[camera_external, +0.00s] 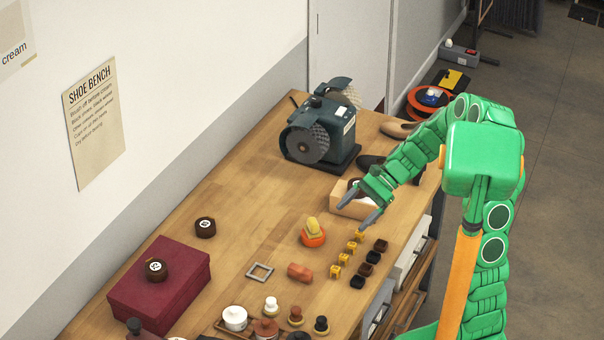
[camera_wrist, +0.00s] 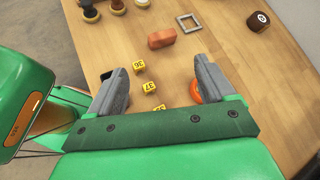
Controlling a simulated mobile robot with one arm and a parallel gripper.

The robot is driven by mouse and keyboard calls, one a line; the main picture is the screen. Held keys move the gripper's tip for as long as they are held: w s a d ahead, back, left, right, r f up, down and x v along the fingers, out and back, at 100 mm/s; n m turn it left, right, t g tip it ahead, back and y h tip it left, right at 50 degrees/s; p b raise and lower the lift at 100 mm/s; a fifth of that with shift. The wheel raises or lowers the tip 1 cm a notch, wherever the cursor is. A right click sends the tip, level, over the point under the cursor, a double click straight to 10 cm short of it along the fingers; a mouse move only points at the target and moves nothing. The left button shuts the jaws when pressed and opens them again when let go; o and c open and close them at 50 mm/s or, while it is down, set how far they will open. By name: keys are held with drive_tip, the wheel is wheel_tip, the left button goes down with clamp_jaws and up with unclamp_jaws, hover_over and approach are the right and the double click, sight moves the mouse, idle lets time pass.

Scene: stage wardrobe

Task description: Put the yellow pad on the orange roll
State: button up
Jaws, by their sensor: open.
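The yellow pad (camera_external: 312,225) rests on top of the orange roll (camera_external: 314,240) on the wooden bench; it looks somewhat tilted. My gripper (camera_external: 360,208) is open and empty, above the bench to the right of the pad and roll, apart from both. In the wrist view my gripper's two grey fingers (camera_wrist: 157,74) are spread wide. Only an edge of the orange roll (camera_wrist: 196,97) shows there beside the right finger, which hides the rest; the pad is not visible in that view.
Yellow numbered cubes (camera_wrist: 139,66) and dark blocks (camera_external: 373,257) stand near the roll. A reddish block (camera_external: 299,272) and a square grey frame (camera_external: 260,272) lie in front. A dark grinder (camera_external: 322,130) stands behind, and a maroon box (camera_external: 160,285) at left.

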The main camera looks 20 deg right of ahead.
drive_tip(key=s+d+r+n+h, duration=0.2)
drive_tip(key=s+d+n+h, duration=0.1)
drive_tip(key=s+d, duration=0.3)
drive_tip(key=s+d+r+n+h, duration=0.2)
drive_tip(key=s+d+n+h, duration=0.2)
drive_tip(key=s, duration=0.7)
drive_tip(key=s+d+r+n+t+h, duration=0.1)
drive_tip(key=s+d+r+n+h, duration=0.1)
drive_tip(key=s+d, duration=0.6)
drive_tip(key=shift+s+n+h, duration=0.35)
drive_tip(key=shift+n+h, duration=0.55)
drive_tip(key=shift+n, duration=0.2)
